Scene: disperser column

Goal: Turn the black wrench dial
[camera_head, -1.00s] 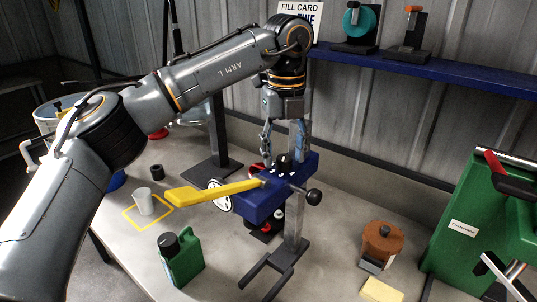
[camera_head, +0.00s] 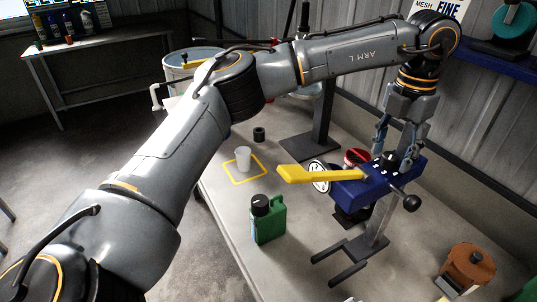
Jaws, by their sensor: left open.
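A blue disperser head (camera_head: 348,192) sits on a metal stand, with a long yellow handle (camera_head: 310,175) reaching left and a white round gauge (camera_head: 320,177) beside it. A small black dial (camera_head: 389,161) is on top of the head. A black ball knob (camera_head: 411,203) sticks out at its right side. My left gripper (camera_head: 393,150) points down just above the top of the head, open, with its fingers on either side of the dial. I cannot tell whether the fingers touch it. My right gripper is out of view.
A green can (camera_head: 268,222) stands in front of the column. A white cup (camera_head: 243,158) stands on a yellow-outlined square to the left. A brown-topped container (camera_head: 468,267) is at the right. A blue shelf (camera_head: 500,58) runs along the wall.

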